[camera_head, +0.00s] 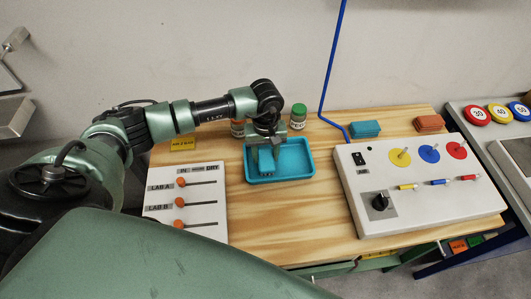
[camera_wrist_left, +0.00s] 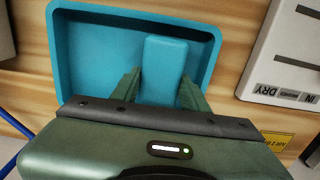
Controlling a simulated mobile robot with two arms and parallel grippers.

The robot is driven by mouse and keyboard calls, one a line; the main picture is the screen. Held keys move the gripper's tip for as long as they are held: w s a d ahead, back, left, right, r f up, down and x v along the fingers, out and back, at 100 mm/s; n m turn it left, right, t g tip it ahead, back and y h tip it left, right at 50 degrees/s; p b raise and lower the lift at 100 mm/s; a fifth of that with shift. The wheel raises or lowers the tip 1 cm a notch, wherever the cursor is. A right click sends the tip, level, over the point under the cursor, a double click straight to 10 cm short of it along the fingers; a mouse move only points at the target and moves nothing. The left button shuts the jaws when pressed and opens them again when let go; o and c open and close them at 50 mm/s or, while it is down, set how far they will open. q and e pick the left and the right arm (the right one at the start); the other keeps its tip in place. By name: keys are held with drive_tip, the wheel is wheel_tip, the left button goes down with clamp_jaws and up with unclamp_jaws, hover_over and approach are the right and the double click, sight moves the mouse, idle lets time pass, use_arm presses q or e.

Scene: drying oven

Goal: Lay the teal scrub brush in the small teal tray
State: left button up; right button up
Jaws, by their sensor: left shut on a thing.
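The small teal tray (camera_head: 296,172) lies on the wooden table, left of the switch panel. It also shows in the left wrist view (camera_wrist_left: 85,50). My left gripper (camera_head: 266,149) is over the tray and shut on a teal block, the scrub brush (camera_head: 266,164). In the left wrist view the brush (camera_wrist_left: 164,62) shows between the two fingers of my left gripper (camera_wrist_left: 160,86), against the tray's inside. I cannot tell whether the brush touches the tray floor. The gripper hides part of the brush. My right gripper is not in view.
Behind the tray stand a green-capped bottle (camera_head: 299,117) and an orange-labelled bottle (camera_head: 237,129). A white slider panel (camera_head: 210,212) is at left and a switch panel (camera_head: 425,205) at right. A teal block (camera_head: 365,129) and an orange block (camera_head: 429,122) lie behind.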

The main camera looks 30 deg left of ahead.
use_arm(q)
drive_tip(key=shift+f, duration=0.5)
drive_tip(key=shift+f+b, duration=0.2)
drive_tip(key=shift+b, duration=0.1)
drive_tip(key=o, duration=1.5)
drive_tip(key=shift+r, duration=0.1)
drive_tip(key=shift+c, duration=0.2)
